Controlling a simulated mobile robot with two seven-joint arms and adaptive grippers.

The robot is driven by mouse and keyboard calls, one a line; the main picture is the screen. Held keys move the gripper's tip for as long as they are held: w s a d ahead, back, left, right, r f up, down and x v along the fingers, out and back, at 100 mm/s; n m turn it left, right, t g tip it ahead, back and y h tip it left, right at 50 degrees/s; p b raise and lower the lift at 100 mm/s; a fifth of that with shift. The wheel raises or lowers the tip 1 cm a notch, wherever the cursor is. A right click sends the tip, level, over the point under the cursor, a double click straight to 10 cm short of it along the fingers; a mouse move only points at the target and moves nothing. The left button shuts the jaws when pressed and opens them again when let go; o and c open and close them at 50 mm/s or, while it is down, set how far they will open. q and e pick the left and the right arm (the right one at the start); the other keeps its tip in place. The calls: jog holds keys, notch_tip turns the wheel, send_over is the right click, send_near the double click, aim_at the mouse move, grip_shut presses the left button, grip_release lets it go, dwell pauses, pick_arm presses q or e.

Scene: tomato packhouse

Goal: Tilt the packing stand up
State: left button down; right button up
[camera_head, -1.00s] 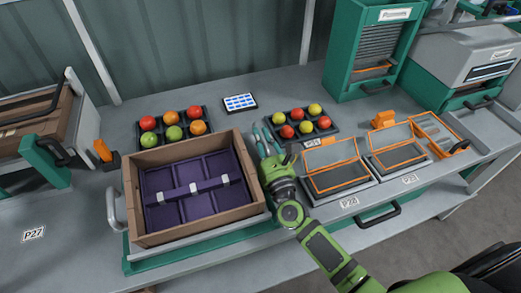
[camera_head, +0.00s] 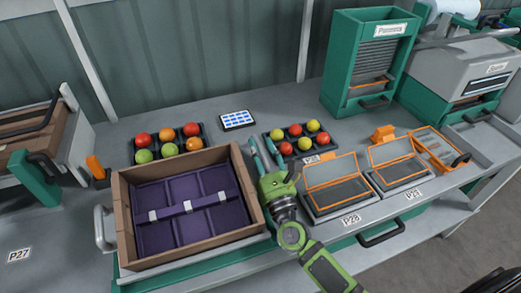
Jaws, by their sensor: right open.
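The packing stand (camera_head: 200,262), a grey plate over a green base, is at the front left of the bench and looks roughly flat. A brown wooden crate (camera_head: 123,222) with a purple divided insert (camera_head: 188,208) sits on it. A grey handle (camera_head: 101,230) shows at the stand's left side. My right gripper (camera_head: 264,153) is open and empty, its teal fingers pointing away over the bench, just right of the crate's right wall. Whether it touches the crate or stand I cannot tell. My left gripper is out of view.
Two dark trays of tomatoes (camera_head: 205,132) (camera_head: 311,149) lie behind the crate, with a small tablet (camera_head: 238,120) between them. Orange-framed hinged boxes (camera_head: 335,194) (camera_head: 398,176) stand right of my gripper. A green dispenser (camera_head: 341,68) rises at the back right.

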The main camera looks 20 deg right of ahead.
jog(key=v, duration=1.2)
